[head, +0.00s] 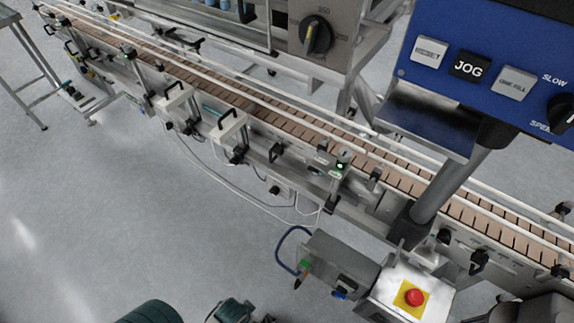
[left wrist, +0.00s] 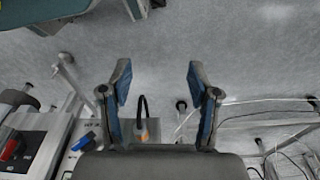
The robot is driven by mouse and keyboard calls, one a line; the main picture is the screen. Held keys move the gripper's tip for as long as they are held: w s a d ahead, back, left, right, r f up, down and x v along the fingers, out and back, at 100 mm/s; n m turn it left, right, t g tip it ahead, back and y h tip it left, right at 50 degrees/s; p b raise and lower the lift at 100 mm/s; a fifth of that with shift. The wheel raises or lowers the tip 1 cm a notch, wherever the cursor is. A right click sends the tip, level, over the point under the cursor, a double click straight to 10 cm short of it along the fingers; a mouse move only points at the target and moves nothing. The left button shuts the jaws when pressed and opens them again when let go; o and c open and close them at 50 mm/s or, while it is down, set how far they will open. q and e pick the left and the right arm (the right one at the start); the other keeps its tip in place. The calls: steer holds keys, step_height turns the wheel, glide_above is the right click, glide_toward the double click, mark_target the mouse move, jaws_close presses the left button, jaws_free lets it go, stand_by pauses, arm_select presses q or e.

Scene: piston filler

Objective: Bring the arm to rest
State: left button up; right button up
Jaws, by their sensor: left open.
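My left gripper (left wrist: 157,80) is open in the left wrist view, its two blue-padded fingers spread apart with nothing between the tips. Grey floor lies beyond the fingertips. Teal and dark parts of my own arm (head: 233,310) show at the bottom edge of the head view. The fingers of my left gripper cannot be made out there. My right gripper cannot be made out in either view.
A conveyor (head: 290,125) runs diagonally across the head view. In front of it are a grey box (head: 335,262) and a red emergency button (head: 415,297). A blue control panel (head: 490,65) stands at upper right. Open floor (head: 110,220) lies at left.

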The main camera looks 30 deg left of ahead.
arm_select(q)
step_height(320, 180, down, 8)
steer(key=s+p, duration=0.1)
steer(key=p, duration=1.1)
steer(key=shift+s+a+r, duration=0.15)
steer(key=shift+s+a, duration=0.1)
steer(key=shift+s, duration=0.1)
arm_select(e)
step_height(320, 180, down, 8)
steer(key=s, duration=0.1)
steer(key=shift+s+d+r, duration=0.15)
steer(key=shift+s, duration=0.2)
